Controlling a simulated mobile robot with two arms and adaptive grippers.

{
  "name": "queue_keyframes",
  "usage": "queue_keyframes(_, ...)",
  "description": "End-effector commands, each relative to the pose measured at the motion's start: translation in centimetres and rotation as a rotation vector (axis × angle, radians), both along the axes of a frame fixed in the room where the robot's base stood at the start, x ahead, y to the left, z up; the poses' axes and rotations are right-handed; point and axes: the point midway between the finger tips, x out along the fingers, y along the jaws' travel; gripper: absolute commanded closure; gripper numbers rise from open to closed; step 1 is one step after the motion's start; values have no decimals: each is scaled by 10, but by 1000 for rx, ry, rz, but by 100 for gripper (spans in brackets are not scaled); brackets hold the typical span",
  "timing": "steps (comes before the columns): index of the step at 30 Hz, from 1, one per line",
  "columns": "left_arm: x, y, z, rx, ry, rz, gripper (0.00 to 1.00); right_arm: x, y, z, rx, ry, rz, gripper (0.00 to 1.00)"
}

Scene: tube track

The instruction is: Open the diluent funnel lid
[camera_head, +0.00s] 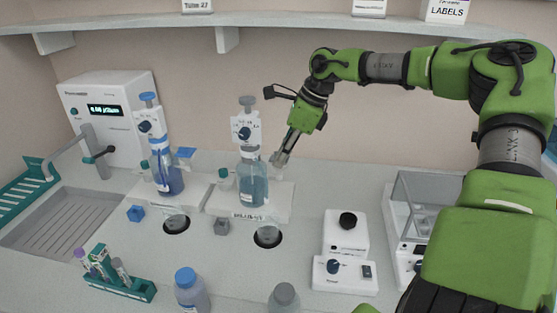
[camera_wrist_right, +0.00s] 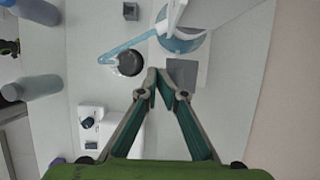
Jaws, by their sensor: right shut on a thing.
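The diluent bottle (camera_head: 253,190), holding pale blue liquid, stands on a white labelled base with a grey-topped dispenser (camera_head: 247,130) above it. It also shows at the top of the right wrist view (camera_wrist_right: 180,42). My right gripper (camera_head: 280,158) reaches down to the bottle's right side. In the wrist view its fingertips (camera_wrist_right: 159,82) have come together beside a flat grey square (camera_wrist_right: 183,73), which looks like the funnel lid. The gripper is shut on the lid's edge, though the fingertips hide the contact. I cannot tell how far the lid is tilted. My left gripper is out of view.
A second bottle (camera_head: 167,172) with a blue lid flap (camera_head: 185,152) stands to the left. A tube rack (camera_head: 120,284), a blue-capped bottle (camera_head: 190,289) and a grey-capped bottle (camera_head: 284,297) are in front. A white device (camera_head: 345,235) and a balance stand to the right.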

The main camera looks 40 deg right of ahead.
Motion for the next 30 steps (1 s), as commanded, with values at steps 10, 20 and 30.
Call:
queue_keyframes(10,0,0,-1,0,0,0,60,7,-13,0,-22,-20,-15,100)
queue_keyframes(20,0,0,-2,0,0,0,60,11,-20,-2,-23,-17,-16,100)
queue_keyframes(30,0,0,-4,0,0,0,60,19,-32,-5,-22,-13,-17,100)
